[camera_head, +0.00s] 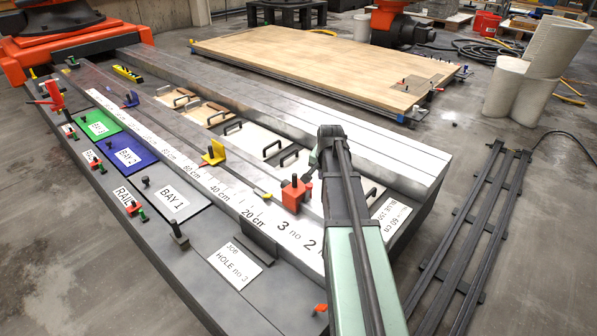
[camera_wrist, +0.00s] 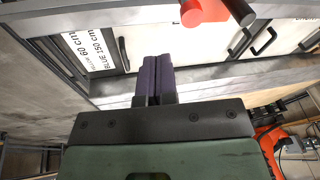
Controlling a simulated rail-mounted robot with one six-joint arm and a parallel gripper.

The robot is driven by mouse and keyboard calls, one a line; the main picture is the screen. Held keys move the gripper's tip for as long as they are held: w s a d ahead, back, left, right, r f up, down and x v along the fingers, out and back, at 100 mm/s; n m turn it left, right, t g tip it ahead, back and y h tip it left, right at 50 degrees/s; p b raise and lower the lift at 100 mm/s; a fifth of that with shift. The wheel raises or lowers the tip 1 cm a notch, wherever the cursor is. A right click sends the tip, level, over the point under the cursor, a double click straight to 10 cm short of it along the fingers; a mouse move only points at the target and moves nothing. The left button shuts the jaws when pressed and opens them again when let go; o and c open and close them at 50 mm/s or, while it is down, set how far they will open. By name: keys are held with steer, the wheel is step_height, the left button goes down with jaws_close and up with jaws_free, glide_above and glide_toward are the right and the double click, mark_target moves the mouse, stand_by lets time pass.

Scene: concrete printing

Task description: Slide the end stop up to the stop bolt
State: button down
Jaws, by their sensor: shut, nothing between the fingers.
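A red-orange block with a black knob, which looks like the end stop (camera_head: 291,196), sits on the bench rail near the ruler marks "20 cm" and "3 no 2". In the wrist view a red part with a black cylinder (camera_wrist: 205,10) shows at the top edge, partly cut off. I cannot single out the stop bolt; a black upright pin (camera_head: 178,232) stands on the grey bench near the BAY 1 plate. My gripper (camera_wrist: 157,60) has its purple fingers together and empty, apart from the red part.
A card "JOB HOLE no 3" (camera_head: 233,266) lies on the bench front. White panels with black handles (camera_head: 282,152) lie beside the rail. Bay plates line the left side.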

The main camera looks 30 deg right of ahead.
steer(key=s+a+r+n+t+y, duration=0.1)
steer(key=a+r+t, duration=0.1)
steer(key=t, duration=0.1)
steer(key=n+t+b, duration=0.1)
steer(key=n+b, duration=0.1)
steer(key=b, duration=0.6)
glide_above(302, 189)
steer(key=shift+y, duration=0.3)
steer(key=f, duration=0.7)
steer(key=shift+s, duration=0.3)
steer(key=shift+w+f, duration=0.1)
steer(key=shift+w, duration=0.05)
steer(key=shift+w, duration=0.1)
